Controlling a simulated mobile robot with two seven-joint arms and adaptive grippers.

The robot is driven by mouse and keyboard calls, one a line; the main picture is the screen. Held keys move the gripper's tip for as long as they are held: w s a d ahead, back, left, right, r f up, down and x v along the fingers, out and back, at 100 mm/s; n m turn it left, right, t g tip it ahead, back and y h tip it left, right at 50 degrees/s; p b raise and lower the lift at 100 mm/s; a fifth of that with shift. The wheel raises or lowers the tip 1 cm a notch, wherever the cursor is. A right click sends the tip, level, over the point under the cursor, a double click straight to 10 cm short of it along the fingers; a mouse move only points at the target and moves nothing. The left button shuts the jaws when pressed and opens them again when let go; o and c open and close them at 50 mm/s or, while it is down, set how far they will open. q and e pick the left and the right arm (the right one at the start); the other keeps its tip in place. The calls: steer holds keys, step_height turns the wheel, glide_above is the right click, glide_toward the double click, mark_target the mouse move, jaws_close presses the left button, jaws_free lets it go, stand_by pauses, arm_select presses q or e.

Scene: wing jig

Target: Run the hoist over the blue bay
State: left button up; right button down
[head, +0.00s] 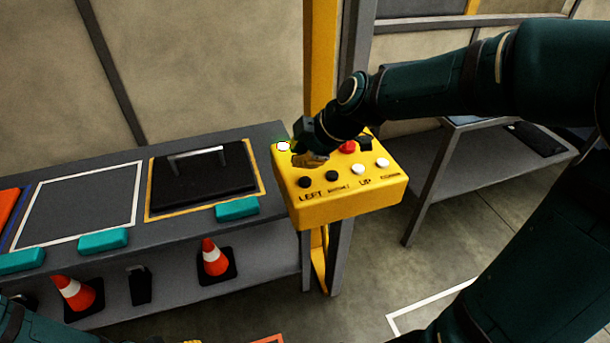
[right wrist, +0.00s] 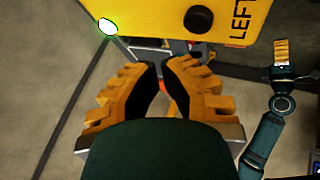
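The yellow hoist control box (head: 345,205) hangs in front of a yellow post, with black buttons by LEFT and a second blurred label, and white buttons by UP and another label. A red button (head: 348,146) is on its far side. A lit greenish-white lamp (head: 283,146) is at its far left corner, also in the right wrist view (right wrist: 108,26). My right gripper (head: 312,160) is over the box's left part, its fingers nearly together and empty; contact cannot be told. My left gripper (right wrist: 281,50) shows small in the right wrist view. A blue bay outline (head: 21,222) shows at the far left. The hoist is not visible.
The bench has a white-outlined bay (head: 85,205), empty, and a yellow-outlined bay holding a black panel (head: 203,180) with a handle. Teal blocks (head: 237,208) line its front edge. Orange cones (head: 214,258) stand on the lower shelf. A grey table (head: 455,165) is at right.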

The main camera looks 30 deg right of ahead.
steer(key=shift+r+p, duration=0.6)
steer(key=shift+r, duration=0.8)
stand_by(0.6)
